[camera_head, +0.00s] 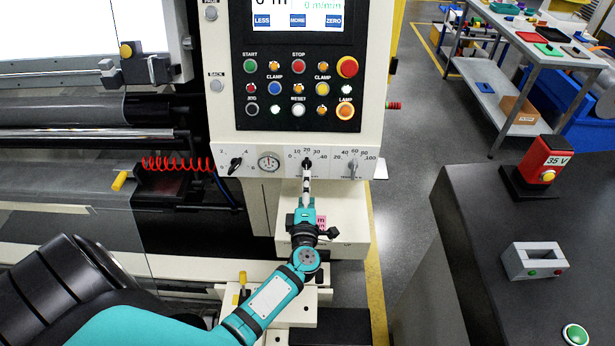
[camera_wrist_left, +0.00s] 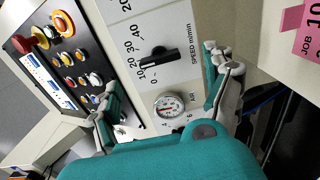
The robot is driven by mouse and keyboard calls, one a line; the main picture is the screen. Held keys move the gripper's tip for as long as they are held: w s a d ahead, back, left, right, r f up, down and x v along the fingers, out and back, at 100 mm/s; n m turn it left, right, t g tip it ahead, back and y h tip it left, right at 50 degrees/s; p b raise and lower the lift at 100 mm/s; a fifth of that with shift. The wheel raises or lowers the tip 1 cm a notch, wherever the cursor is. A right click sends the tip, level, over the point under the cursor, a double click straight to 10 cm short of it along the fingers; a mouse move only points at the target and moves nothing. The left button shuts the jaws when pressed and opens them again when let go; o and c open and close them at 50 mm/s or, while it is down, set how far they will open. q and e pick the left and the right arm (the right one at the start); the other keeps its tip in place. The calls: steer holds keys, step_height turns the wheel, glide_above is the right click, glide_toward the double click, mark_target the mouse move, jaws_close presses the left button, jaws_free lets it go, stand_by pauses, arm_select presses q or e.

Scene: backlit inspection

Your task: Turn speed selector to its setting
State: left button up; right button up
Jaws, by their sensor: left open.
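The speed selector is a black bar knob (camera_wrist_left: 158,55) on the light panel, marked "SPEED m/min" with a scale from 0 to 40. In the left wrist view its bar lies across the dial, one end towards the lower-middle numbers; I cannot read the exact setting. In the head view the knob (camera_head: 307,162) is the middle one under the button panel, partly hidden by my gripper. My left gripper (camera_wrist_left: 159,71) is open, its fingers apart on either side of the knob, not visibly touching it. In the head view the left gripper (camera_head: 307,180) reaches up to the knob from below. My right gripper is not in view.
A round gauge (camera_head: 268,162) and a left knob (camera_head: 235,163) sit left of the selector; another knob (camera_head: 352,168) sits right. The button panel (camera_head: 298,70) is just above. A pink job tag (camera_wrist_left: 308,30) hangs nearby. A dark counter (camera_head: 470,250) stands right.

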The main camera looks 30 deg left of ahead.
arm_select(q)
steer(key=v, duration=0.5)
steer(key=shift+w, duration=0.1)
stand_by(0.3)
